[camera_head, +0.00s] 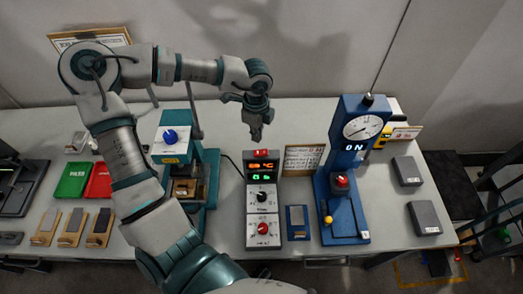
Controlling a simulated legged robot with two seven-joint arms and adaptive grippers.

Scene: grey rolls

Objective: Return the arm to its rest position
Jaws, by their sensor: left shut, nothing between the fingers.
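My left arm comes in from the lower left, bends at the upper left and reaches across to the middle. My left gripper (256,132) points down above the back of the table, just over the top of the control box (262,199) with its lit display. Its fingers are together, with nothing held. The gripper appears apart from the red switch (261,153) on the box, though the gap is hard to judge. My right gripper does not show.
A blue press (345,170) with a round dial stands right of the box. A teal machine (172,140) is partly behind my arm. Green (73,178) and red (99,181) trays and several sample pieces lie left. Grey blocks (426,217) lie right. A framed sheet (303,159) stands behind.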

